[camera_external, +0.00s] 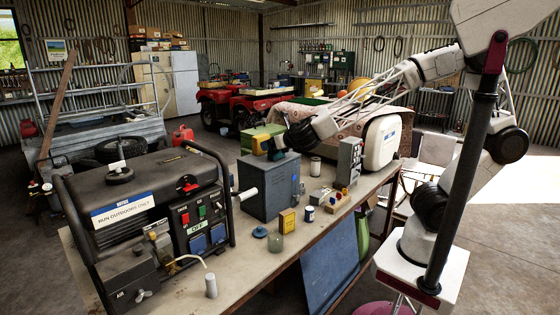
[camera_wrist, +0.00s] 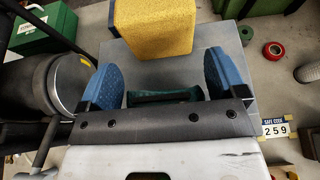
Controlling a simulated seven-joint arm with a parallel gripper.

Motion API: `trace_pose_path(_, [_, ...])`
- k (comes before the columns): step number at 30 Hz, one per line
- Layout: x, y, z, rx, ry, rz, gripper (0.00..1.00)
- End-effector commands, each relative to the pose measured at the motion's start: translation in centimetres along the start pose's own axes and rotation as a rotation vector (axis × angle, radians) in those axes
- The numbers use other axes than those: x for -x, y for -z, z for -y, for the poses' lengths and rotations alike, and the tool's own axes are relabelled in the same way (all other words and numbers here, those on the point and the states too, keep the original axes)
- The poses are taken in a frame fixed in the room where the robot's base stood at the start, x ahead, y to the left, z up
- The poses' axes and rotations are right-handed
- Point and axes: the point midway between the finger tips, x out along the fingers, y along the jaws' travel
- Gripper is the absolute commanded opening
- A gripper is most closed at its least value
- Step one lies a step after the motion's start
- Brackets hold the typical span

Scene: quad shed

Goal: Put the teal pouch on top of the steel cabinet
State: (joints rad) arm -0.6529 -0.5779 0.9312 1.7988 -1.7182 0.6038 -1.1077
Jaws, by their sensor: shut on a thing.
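The steel cabinet (camera_external: 268,190) is a grey-blue box standing upright on the workbench. Its grey top (camera_wrist: 190,68) lies beneath my gripper in the wrist view. My gripper (camera_external: 275,150) is over the cabinet top, pointing down. In the wrist view the blue fingers of my gripper (camera_wrist: 160,84) are shut on the dark teal pouch (camera_wrist: 165,97), which spans the gap between them. The pouch (camera_external: 276,156) shows as a small teal patch at the cabinet's top. Whether it touches the top I cannot tell. Much of it is hidden by my gripper.
A yellow block (camera_wrist: 154,26) is just beyond the fingers, at the cabinet top. A generator (camera_external: 140,210) stands left on the bench. A grey switch box (camera_external: 348,162) stands right. A yellow box (camera_external: 287,221), a jar (camera_external: 275,242) and a blue lid (camera_external: 260,232) sit in front.

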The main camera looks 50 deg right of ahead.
Motion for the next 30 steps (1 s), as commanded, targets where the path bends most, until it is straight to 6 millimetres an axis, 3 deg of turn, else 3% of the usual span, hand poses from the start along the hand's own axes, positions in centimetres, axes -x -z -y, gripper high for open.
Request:
trace_pose_path(6, [-0.1,0.3,0.0,0.0,0.0,0.0,0.66])
trace_pose_path(7, [-0.1,0.3,0.0,0.0,0.0,0.0,0.92])
trace_pose_path(9, [-0.1,0.3,0.0,0.0,0.0,0.0,1.0])
trace_pose_path(20, [0.0,0.0,0.0,0.0,0.0,0.0,1.0])
trace_pose_path(30, [3.2,0.0,0.0,0.0,-0.002,0.0,1.0])
